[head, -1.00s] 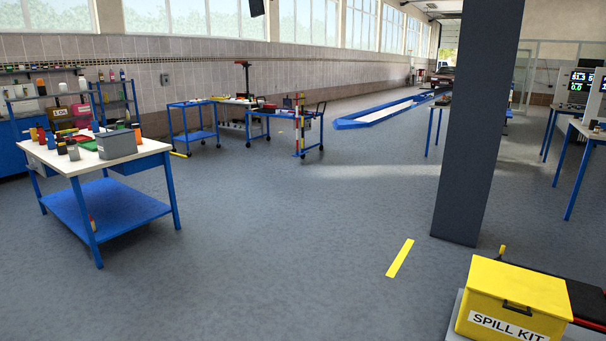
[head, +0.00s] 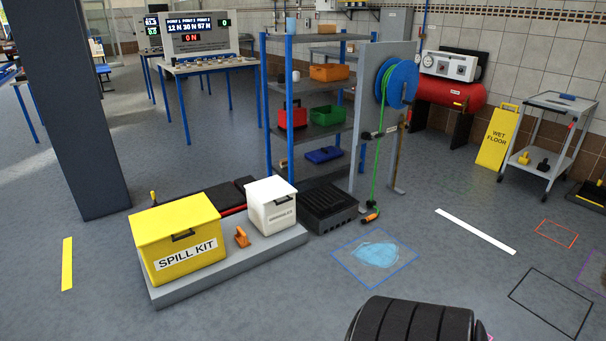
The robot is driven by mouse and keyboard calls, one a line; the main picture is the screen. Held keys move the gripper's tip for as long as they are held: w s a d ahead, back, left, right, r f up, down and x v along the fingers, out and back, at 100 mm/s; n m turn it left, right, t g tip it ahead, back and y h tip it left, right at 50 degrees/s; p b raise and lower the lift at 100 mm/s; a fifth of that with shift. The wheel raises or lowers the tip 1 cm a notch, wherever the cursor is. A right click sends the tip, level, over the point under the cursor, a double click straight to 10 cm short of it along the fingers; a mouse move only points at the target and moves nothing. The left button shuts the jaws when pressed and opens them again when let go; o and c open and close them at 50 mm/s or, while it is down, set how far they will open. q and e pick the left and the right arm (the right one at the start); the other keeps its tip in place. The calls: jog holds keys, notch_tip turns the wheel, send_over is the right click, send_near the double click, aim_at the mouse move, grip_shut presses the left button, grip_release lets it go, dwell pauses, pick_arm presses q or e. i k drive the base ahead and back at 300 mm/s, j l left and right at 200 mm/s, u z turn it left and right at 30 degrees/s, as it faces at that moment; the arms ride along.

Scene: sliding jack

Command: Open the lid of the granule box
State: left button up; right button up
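The granule box (head: 271,207) is a white box with a dark handle on its front and a label that seems to read "GRANULES". It stands on the right part of a low grey platform (head: 228,262), right of the yellow spill kit box (head: 180,238). Its lid (head: 270,191) looks shut. A small orange object, perhaps a scoop (head: 241,237), stands between the two boxes. Neither of my grippers is in view.
A black crate (head: 327,207) stands right of the platform. A hose reel (head: 397,82) hangs on a grey panel behind. A blue puddle (head: 377,254) lies on the floor inside a blue outline. A dark ribbed cylinder (head: 415,322) shows at the bottom edge. A dark pillar (head: 84,110) stands left.

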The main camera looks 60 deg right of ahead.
aim_at(268, 191)
jog(key=z, duration=1.8)
jog(key=i+l, duration=0.25)
jog(key=i, duration=0.25)
jog(key=i+l, duration=0.3)
jog(key=i, duration=0.2)
jog(key=i+l, duration=0.25)
jog(key=i, duration=0.3)
